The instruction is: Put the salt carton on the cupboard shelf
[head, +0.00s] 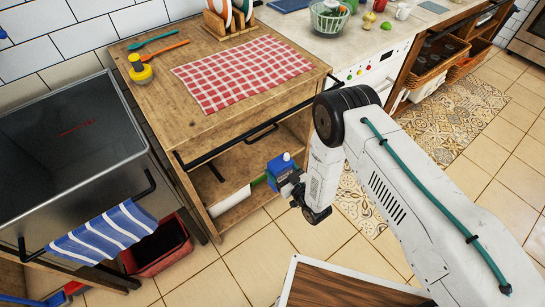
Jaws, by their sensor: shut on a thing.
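The fingers are small and partly hidden by the carton and my wrist. The cupboard shelf (228,167) is a wooden board under the worktop. The carton overlaps the front of the cupboard in this view; I cannot tell its exact distance from the shelf.
A white roll (230,201) and a dark item (216,172) are inside the cupboard. A rail (235,146) runs across its front. A checked cloth (243,72) lies on top. A wooden-topped surface (340,287) is below.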

